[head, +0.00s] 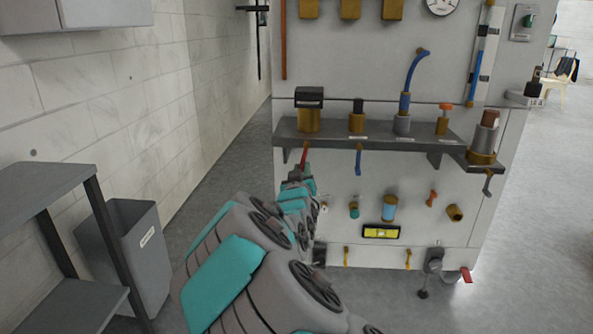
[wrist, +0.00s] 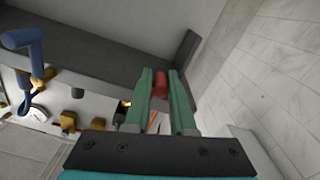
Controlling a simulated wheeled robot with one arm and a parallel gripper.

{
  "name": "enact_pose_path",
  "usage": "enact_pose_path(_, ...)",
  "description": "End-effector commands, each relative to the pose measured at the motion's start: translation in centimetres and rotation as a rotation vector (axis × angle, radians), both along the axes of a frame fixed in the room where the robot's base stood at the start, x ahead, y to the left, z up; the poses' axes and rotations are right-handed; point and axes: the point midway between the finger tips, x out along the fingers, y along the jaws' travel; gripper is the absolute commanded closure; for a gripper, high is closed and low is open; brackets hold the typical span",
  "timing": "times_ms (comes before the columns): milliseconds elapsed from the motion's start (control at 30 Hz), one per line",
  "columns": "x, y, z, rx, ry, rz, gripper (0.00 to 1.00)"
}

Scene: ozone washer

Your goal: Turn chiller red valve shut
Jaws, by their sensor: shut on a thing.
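The chiller red valve handle (head: 304,156) hangs under the left end of the grey shelf on the panel. In the wrist view, the red handle (wrist: 160,84) is between the two green fingers of my gripper (wrist: 160,92). My gripper is shut on it. In the head view my arm reaches up to the handle from below, and its links hide most of the gripper (head: 303,172). The valve's body is hidden, and the handle's exact angle is hard to tell.
A blue handle (head: 358,158) hangs to the right under the same shelf (head: 385,140). Another red handle (head: 466,275) is at the panel's lower right. A grey bin (head: 130,250) and a dark shelf rack (head: 50,190) stand at left. Floor is free right of the panel.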

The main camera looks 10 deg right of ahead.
Motion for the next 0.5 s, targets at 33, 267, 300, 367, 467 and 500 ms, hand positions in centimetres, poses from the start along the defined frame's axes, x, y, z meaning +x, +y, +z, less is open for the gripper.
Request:
enact_pose_path(33, -0.05, -0.18, 0.00, -0.034, 0.007, 0.001, 1.00)
enact_pose_path(267, -0.26, -0.77, 0.03, -0.143, 0.041, 0.002, 1.00)
enact_pose_path(300, -0.29, -0.84, 0.05, -0.156, 0.045, 0.002, 1.00)
enact_pose_path(367, -0.32, -0.95, 0.08, -0.171, 0.050, 0.002, 1.00)
enact_pose_path(467, -0.36, -1.06, 0.11, -0.188, 0.056, 0.002, 1.00)
enact_pose_path(500, -0.36, -1.08, 0.11, -0.193, 0.057, 0.002, 1.00)
